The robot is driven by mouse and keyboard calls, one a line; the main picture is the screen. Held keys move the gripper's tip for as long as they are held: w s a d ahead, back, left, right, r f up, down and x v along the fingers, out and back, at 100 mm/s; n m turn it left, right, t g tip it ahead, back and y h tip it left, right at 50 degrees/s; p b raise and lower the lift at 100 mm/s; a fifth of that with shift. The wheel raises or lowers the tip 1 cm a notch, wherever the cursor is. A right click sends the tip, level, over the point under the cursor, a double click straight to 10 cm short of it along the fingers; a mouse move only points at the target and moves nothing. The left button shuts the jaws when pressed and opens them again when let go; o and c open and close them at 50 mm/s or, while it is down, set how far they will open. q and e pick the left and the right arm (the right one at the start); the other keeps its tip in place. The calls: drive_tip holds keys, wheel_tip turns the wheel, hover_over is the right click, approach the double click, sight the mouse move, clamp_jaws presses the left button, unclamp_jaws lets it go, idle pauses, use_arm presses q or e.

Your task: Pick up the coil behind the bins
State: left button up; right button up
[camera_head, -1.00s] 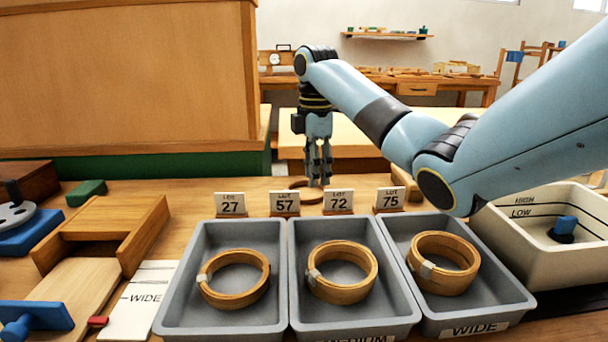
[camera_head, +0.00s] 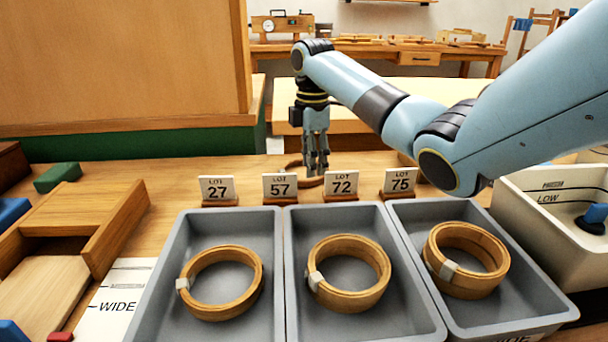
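The wooden coil (camera_head: 293,168) behind the bins lies on the bench behind the lot 57 and lot 72 cards, which hide its front part. My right gripper (camera_head: 318,172) points straight down at the coil's right side, with its fingertips at or just above the rim. A narrow gap shows between its fingers, so it looks open. I cannot tell whether the fingers touch the coil. My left gripper is not in view.
Three grey bins (camera_head: 283,250) in front each hold a wooden coil with a pale tag. Lot cards (camera_head: 217,188) stand behind them. A cream tub (camera_head: 540,225) is at the right. A wooden jig (camera_head: 75,215) and a green block (camera_head: 57,178) are at the left.

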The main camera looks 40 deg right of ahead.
sight(312, 180)
wheel_tip(312, 180, down, 4)
drive_tip(key=shift+r+b, duration=0.1)
drive_tip(key=shift+b, duration=0.35)
drive_tip(key=shift+s, duration=0.1)
clamp_jaws()
drive_tip(key=shift+r, duration=0.1)
